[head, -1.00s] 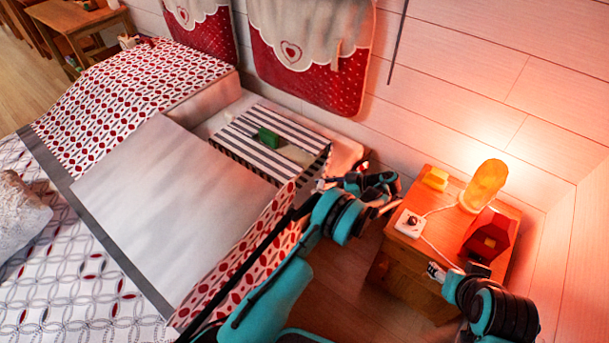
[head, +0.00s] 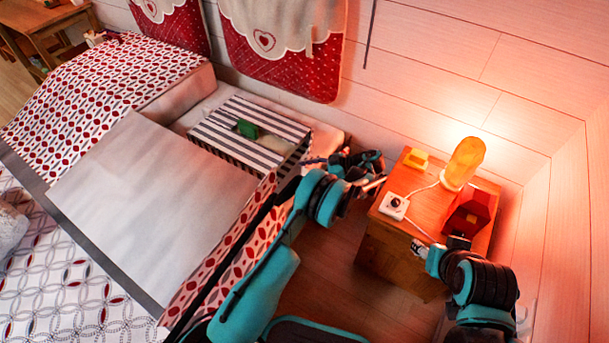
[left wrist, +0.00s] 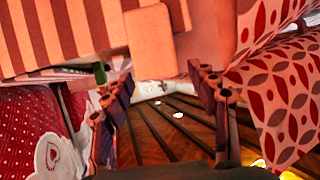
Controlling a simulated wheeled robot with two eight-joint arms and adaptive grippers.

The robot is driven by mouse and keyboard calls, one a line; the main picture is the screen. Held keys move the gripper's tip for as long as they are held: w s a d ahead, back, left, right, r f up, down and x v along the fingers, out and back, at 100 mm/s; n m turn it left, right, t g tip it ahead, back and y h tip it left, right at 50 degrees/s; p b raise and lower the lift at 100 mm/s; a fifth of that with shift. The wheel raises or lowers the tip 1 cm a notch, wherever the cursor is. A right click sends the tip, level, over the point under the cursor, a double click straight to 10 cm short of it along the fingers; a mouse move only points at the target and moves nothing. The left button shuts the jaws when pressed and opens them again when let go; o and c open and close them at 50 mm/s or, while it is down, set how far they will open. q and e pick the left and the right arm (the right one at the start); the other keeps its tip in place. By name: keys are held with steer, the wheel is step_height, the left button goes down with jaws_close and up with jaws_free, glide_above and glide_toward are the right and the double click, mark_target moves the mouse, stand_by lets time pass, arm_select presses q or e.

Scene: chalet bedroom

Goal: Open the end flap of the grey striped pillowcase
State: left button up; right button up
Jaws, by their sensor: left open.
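The grey striped pillowcase (head: 212,135) lies like a flat box at the head of the bed, against the wall side. Its right end faces my left gripper (head: 314,162), which is just beside that end. In the left wrist view, my left gripper (left wrist: 163,105) is open. Stripes of the pillowcase (left wrist: 50,35) fill the upper left, and a plain end flap (left wrist: 150,45) hangs above and between the fingers. I cannot tell whether a finger touches it. My right gripper (head: 420,250) is beside the nightstand; its fingers are too small to read.
A green object (head: 247,129) lies on the pillowcase. The folded duvet (head: 150,200) covers the bed's near side. A wooden nightstand (head: 385,225) bears a lit lamp (head: 464,163), a red object (head: 467,213) and a white socket block (head: 394,205). Bare floor lies between bed and nightstand.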

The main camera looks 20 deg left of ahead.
arm_select(q)
step_height(320, 180, up, 8)
steer(key=shift+f, duration=0.2)
steer(key=shift+a, duration=0.2)
steer(key=c, duration=0.6)
steer(key=a+h, duration=0.1)
steer(key=a+f+p, duration=0.1)
steer(key=a+h+p, duration=0.1)
steer(key=a, duration=0.1)
steer(key=shift+s+f+g+h, duration=0.3)
steer(key=shift+s+g, duration=0.05)
steer(key=shift+g, duration=0.05)
jaws_close()
steer(key=s+a+f+h+p, duration=0.2)
steer(key=a+h+p, duration=0.2)
steer(key=a+h, duration=0.1)
step_height(320, 180, up, 6)
steer(key=w+a+t+h+p, duration=0.1)
steer(key=a+t+h+p, duration=0.3)
steer(key=h, duration=0.6)
steer(key=w+d+f+g+b, duration=0.1)
steer(key=d+f+b, duration=0.1)
steer(key=d+f, duration=0.7)
steer(key=shift+d+f+b, duration=0.2)
steer(key=shift+d+b, duration=0.15)
steer(key=shift+d, duration=0.1)
